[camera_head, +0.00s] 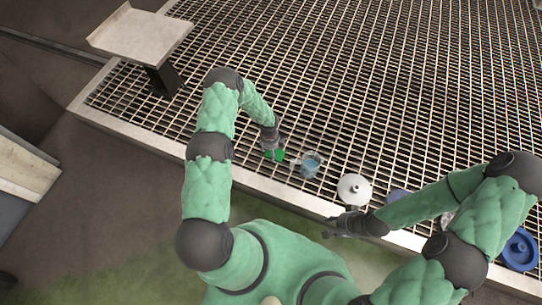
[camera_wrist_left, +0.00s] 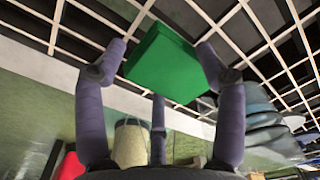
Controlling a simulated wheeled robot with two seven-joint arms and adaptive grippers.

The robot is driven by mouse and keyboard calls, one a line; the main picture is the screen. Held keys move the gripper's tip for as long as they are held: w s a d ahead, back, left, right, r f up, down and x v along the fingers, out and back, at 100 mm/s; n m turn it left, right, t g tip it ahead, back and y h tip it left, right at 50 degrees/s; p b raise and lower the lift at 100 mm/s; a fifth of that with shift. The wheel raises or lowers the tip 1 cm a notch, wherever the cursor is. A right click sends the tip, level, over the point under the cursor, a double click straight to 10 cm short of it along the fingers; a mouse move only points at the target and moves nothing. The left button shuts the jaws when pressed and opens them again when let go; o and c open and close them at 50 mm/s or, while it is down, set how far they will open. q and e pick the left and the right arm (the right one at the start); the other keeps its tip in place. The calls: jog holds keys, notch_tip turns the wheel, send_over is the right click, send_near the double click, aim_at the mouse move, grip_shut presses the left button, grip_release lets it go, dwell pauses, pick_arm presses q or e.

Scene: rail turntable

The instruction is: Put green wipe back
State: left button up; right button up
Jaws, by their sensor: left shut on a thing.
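The green wipe (camera_head: 279,156) shows as a small green block at the tip of my left gripper (camera_head: 270,150), over the grating. In the left wrist view the green wipe (camera_wrist_left: 163,63) is between the fingers of my left gripper (camera_wrist_left: 160,75), which is shut on it. The wipe looks tilted there. My right gripper (camera_head: 340,225) is near the grating's front edge, below a white disc, and holds nothing that I can see. Its finger opening is too small to judge.
A bluish clear container (camera_head: 312,165) stands just right of the left gripper. The white disc (camera_head: 354,189), a blue item (camera_head: 398,196) and a blue round part (camera_head: 519,250) lie further right. A pale raised plate (camera_head: 142,35) stands at the upper left. The grating behind is clear.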

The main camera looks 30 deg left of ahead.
pick_arm(q)
notch_tip(320, 180, down, 4)
jog(key=shift+r+b, duration=0.1)
jog(key=shift+b, duration=0.75)
jog(key=shift+r, duration=0.1)
jog(key=o, duration=1.3)
